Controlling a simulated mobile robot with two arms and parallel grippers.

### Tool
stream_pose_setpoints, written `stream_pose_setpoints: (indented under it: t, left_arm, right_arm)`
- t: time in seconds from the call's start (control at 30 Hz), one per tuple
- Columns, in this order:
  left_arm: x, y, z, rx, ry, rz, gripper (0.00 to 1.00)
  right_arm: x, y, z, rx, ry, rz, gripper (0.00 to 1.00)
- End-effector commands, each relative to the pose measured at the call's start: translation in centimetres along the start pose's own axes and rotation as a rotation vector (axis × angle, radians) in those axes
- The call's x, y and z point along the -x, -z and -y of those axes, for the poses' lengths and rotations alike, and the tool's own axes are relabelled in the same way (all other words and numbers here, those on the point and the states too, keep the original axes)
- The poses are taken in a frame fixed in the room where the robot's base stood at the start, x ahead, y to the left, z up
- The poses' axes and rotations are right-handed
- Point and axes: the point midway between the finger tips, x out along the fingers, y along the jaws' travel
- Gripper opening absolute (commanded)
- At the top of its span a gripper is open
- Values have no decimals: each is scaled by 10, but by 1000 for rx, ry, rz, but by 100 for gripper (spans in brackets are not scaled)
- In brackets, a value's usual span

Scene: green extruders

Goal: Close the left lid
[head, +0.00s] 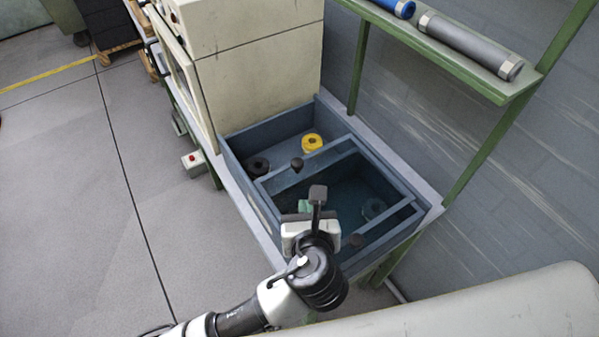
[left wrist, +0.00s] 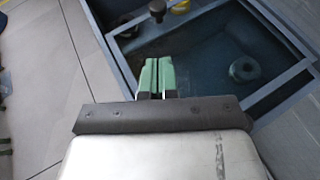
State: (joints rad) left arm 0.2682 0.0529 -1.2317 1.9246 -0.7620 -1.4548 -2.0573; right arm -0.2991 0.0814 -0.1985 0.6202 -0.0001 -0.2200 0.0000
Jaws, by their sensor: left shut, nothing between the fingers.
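A blue-grey box (head: 237,160) stands open-topped on a bench. A framed, see-through or open lid section (head: 328,155) covers its nearer right part, and the left part is uncovered. A dark knob (head: 297,164) stands on the frame's far left bar. It also shows at the top of the left wrist view (left wrist: 157,8). A second dark knob (head: 355,240) is on the near side. I cannot tell the two lids apart. My left gripper (head: 305,206), with green fingertips (left wrist: 157,74), is shut and empty above the box's near left edge, apart from the first knob. My right gripper is not in view.
A yellow spool (head: 312,142) and a black spool (head: 258,166) lie in the box's left part; a grey spool (head: 374,207) lies in the right part. A cream machine (head: 262,75) stands behind. A green shelf (head: 450,55) hangs above right. Open floor (head: 60,200) lies left.

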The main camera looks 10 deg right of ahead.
Motion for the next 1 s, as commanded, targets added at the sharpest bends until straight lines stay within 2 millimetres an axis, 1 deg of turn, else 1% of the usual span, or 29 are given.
stream_pose_setpoints:
  t: [0.3,0.4,0.5,0.6,0.7,1.0]
  left_arm:
    - [-68,-1,-1,1,-4,-1,0]
    - [-87,-2,-1,3,-4,-2,0]
    - [-101,-8,-1,4,-2,-2,0]
    - [-112,-9,-1,3,-2,-2,0]
    - [-118,-11,-1,4,-1,-2,0]
    - [-120,-11,-1,5,-1,-3,0]
  right_arm:
    - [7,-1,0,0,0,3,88]
    - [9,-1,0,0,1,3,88]
    - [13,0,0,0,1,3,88]
    - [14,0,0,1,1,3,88]
    - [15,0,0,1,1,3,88]
    - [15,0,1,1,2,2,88]
